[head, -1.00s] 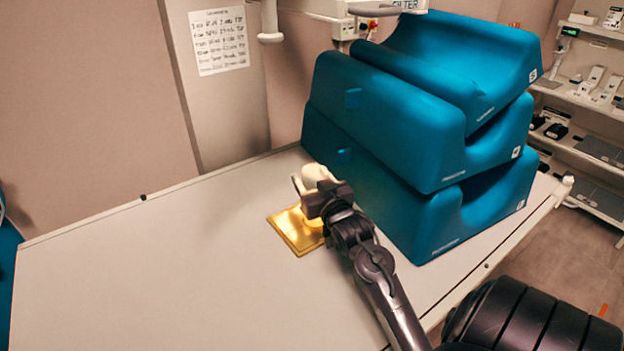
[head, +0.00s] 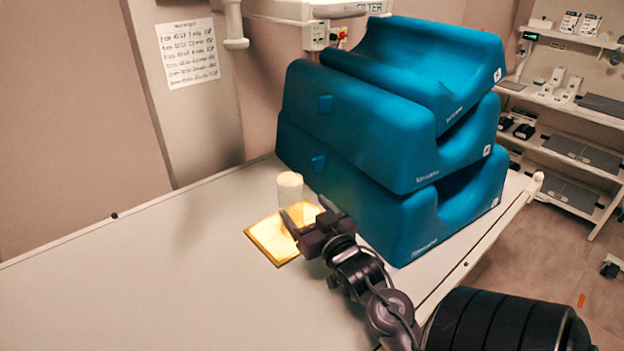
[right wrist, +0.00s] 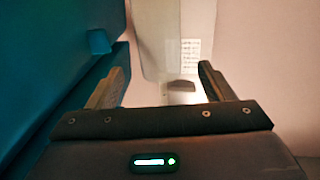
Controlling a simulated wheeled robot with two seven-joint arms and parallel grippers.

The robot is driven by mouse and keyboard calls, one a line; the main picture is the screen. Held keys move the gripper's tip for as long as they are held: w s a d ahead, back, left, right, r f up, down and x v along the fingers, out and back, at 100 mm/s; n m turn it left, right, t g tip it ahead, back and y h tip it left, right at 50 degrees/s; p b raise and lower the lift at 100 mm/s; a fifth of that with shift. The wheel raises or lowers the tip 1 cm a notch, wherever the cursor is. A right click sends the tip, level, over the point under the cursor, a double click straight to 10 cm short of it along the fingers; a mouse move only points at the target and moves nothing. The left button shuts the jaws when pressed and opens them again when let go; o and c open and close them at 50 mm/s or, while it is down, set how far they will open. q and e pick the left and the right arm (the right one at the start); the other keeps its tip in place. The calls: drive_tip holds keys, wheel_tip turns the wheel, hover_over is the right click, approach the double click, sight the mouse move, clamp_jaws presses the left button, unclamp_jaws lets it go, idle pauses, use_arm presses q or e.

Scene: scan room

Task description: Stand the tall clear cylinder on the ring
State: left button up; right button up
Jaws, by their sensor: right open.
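The tall clear cylinder (head: 290,187) looks whitish and stands upright at the back of a yellow square plate (head: 267,240) on the table. Its lower part is partly hidden by a finger of my right gripper (head: 305,212). I cannot make out a separate ring; the cylinder's foot is not clearly visible. The right gripper is open, just in front of the cylinder and over the plate, and appears empty. In the right wrist view its two fingers (right wrist: 160,80) are spread apart. My left gripper is not in view.
Stacked teal foam blocks (head: 385,130) stand close behind and right of the cylinder. The pale table (head: 150,285) is clear to the left. A printed sheet (head: 188,53) hangs on the wall panel. Shelves (head: 570,100) stand at the far right.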

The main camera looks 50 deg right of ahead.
drive_tip(key=shift+v, duration=1.2)
